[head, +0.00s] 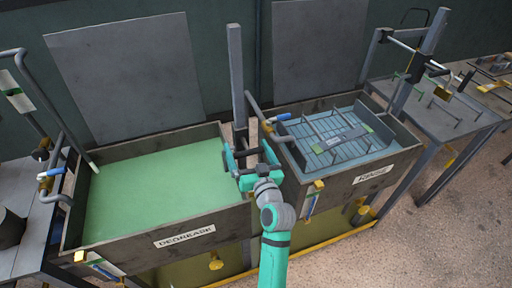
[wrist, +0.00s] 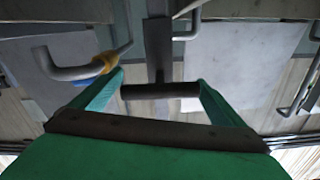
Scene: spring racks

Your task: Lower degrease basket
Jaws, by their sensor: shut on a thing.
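The degrease tank (head: 185,240) stands at the left in the head view, its front plate reading DEGREASE. It holds flat green liquid (head: 150,185), and no basket shows above the surface. My gripper (head: 243,162) is at the tank's right end, by an upright grey post (head: 236,75) between the two tanks. In the wrist view, my gripper (wrist: 160,84) has its teal fingers at the two ends of a dark horizontal bar (wrist: 160,91). The bar meets the grey post (wrist: 158,50), forming a T. My gripper is shut on this bar.
The rinse tank (head: 385,173) stands close on the right, with a slatted basket (head: 335,138) in bluish liquid. Pipes with blue-handled valves (head: 50,174) stand at the left. A bench with a post (head: 430,60) is at the far right. Floor is clear at front right.

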